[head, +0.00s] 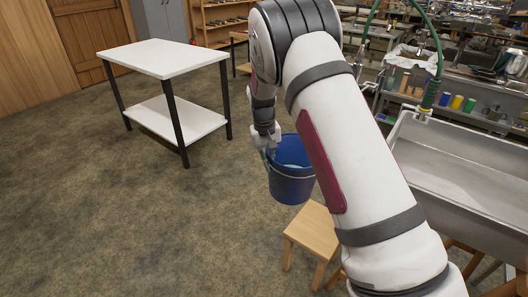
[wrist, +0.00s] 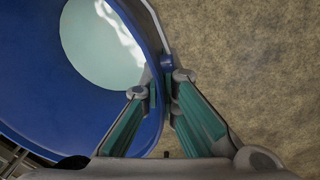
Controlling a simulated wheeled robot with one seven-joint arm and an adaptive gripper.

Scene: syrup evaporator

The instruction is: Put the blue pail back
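In the wrist view the pail (wrist: 35,105) fills the left side. My gripper (wrist: 161,84) has one teal-padded finger inside the pail's rim and one outside, shut on the rim. A pale, shiny round surface, perhaps liquid, shows inside the pail. My arm hides part of the pail's right side in the head view.
A white two-shelf table (head: 160,57) with dark legs stands at the back left. A metal trough (head: 450,175) with a green hose (head: 431,92) is on the right. Crowded workbenches and shelves line the back. The brown floor at left is clear.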

